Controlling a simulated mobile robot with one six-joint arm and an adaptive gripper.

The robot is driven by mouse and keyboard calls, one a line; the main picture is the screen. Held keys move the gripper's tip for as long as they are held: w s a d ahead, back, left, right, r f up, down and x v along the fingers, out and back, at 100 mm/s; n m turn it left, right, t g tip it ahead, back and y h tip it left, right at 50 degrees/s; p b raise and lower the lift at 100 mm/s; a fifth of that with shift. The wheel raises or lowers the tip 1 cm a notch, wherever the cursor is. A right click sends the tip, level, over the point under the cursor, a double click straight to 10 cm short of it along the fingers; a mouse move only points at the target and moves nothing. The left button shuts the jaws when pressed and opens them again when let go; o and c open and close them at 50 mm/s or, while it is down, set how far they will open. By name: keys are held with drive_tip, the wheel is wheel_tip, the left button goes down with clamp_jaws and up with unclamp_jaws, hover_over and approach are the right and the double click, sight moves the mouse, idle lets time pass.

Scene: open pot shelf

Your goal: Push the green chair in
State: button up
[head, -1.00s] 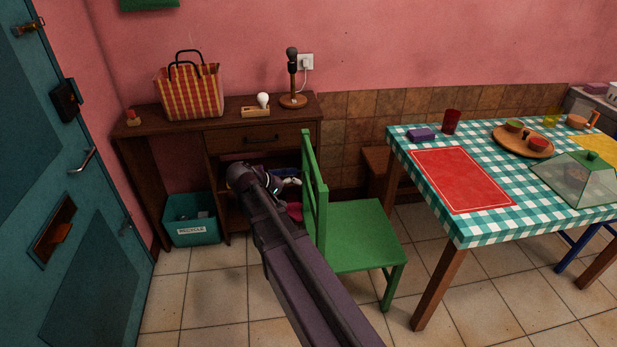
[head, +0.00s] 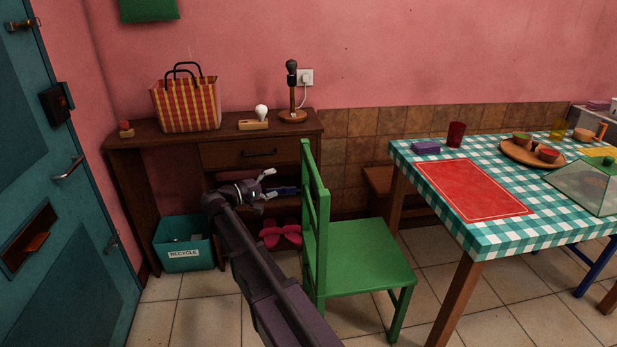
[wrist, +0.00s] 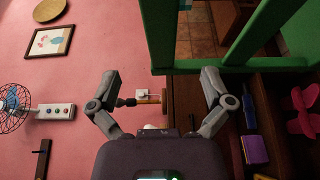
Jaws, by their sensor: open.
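The green chair (head: 360,252) stands on the tiled floor at the left end of the table (head: 478,244), which has a checked cloth. Its backrest faces left and its seat points toward the table. My gripper (head: 274,184) is open and empty, just left of the chair's backrest, in front of the brown desk. In the wrist view my gripper (wrist: 160,90) has its fingers spread apart. The chair's green backrest (wrist: 215,62) crosses the upper part of that view, beyond the fingers. I cannot tell whether a finger touches it.
The brown desk (head: 165,150) bears a checked bag (head: 186,106), a bulb and a lamp stand. The blue door (head: 55,200) is at left. A brown bench (head: 380,180) sits behind the table.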

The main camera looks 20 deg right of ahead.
sight(309, 171)
drive_tip(key=shift+d, duration=0.2)
drive_tip(key=d, duration=0.4)
drive_tip(key=w+d, duration=0.1)
drive_tip(key=d, duration=0.8)
drive_tip(key=shift+w+d, duration=0.2)
drive_tip(key=shift+w, duration=0.1)
